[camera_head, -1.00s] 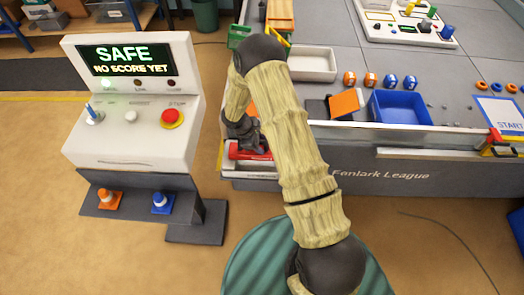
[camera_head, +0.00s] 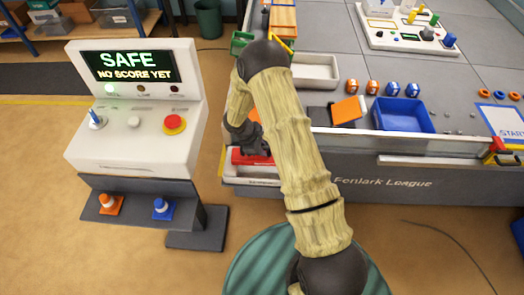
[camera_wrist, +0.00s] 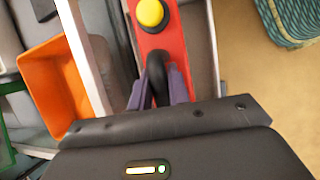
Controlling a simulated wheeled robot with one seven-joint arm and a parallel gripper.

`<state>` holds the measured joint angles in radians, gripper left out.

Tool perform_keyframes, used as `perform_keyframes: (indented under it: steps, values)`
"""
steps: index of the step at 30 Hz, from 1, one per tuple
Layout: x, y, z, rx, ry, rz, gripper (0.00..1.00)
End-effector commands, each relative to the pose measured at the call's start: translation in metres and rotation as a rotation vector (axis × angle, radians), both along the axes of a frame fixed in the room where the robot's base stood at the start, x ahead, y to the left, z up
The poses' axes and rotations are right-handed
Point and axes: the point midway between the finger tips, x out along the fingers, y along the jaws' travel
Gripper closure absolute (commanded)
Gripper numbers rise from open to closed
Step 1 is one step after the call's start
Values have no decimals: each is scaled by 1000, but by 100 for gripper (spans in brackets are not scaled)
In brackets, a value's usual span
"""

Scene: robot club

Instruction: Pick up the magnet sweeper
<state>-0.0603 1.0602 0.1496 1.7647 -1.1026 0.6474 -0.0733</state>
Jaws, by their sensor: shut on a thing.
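The magnet sweeper (camera_wrist: 168,42) is a red bar with a yellow round knob and a black handle in the wrist view. In the head view its red body (camera_head: 250,158) shows at the table's front left corner, partly hidden by my arm. My gripper (camera_wrist: 156,85) is shut on the black handle, with a finger on each side. In the head view my gripper is mostly hidden behind my arm. The sweeper seems to lie in or just over a pale tray (camera_head: 238,171); I cannot tell if it touches the bottom.
An orange bin (camera_wrist: 55,85) stands beside the tray in the wrist view. A blue bin (camera_head: 402,116) and an empty pale tray (camera_head: 316,72) are on the table. A score console (camera_head: 135,140) stands left, with bare floor between it and the table.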

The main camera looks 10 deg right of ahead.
Motion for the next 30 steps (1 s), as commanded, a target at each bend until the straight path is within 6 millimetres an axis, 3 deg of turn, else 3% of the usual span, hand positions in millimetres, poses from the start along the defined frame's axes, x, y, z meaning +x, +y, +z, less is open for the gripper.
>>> perform_keyframes:
  steps: [15,30]
  values:
    - [1,1,86,2,-6,-1,100]
    - [1,1,93,1,-3,0,100]
